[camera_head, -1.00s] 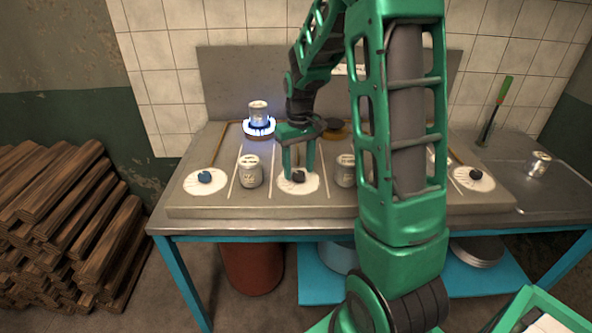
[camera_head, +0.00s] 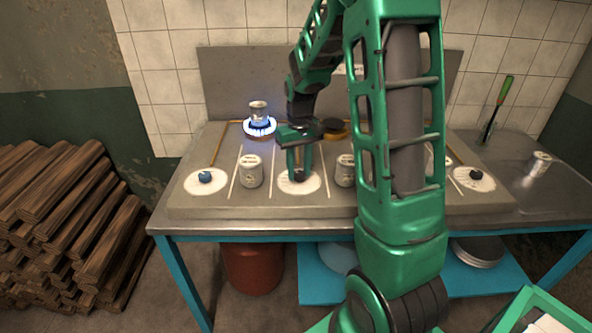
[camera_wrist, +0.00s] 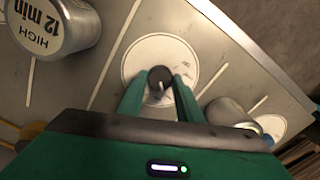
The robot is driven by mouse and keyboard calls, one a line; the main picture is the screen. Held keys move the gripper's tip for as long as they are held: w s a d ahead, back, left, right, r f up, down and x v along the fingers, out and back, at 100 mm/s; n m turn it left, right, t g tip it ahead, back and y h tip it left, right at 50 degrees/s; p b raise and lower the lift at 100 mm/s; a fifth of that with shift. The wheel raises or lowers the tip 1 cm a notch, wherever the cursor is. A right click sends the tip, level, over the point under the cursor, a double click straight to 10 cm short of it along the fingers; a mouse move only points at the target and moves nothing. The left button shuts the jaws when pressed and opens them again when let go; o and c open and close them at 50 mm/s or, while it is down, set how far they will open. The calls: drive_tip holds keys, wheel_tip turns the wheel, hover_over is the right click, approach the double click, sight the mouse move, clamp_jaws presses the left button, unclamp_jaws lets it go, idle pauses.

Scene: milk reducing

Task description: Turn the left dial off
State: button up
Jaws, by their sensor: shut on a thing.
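The left dial (camera_head: 205,177) is a dark blue knob on a white disc at the left of the stove top. Part of it shows at the right edge of the wrist view (camera_wrist: 267,140). My gripper (camera_head: 299,176) is away from it, pointing down over the middle dial's white disc (camera_head: 313,184). In the wrist view its two green fingers (camera_wrist: 161,84) are shut on the middle dial (camera_wrist: 160,76), a dark round knob with a pale pointer line. The left burner (camera_head: 259,129) shows a blue flame under a small can (camera_head: 258,109).
Another can (camera_head: 345,170) stands right of the middle dial. The right dial (camera_head: 474,174) is near the sink. A can (camera_head: 540,162) rests on the sink side. Firewood (camera_head: 62,205) lies left of the table.

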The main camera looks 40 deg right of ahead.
sight(298, 173)
drive_tip(key=m, duration=0.4)
drive_tip(key=shift+m, duration=0.3)
drive_tip(key=shift+w+a+m, duration=0.1)
drive_tip(key=shift+m, duration=2.1)
drive_tip(key=shift+r, duration=0.1)
drive_tip(key=o, duration=1)
drive_tip(key=shift+o, duration=0.2)
wheel_tip(298, 173, up, 11)
drive_tip(key=shift+f, duration=0.2)
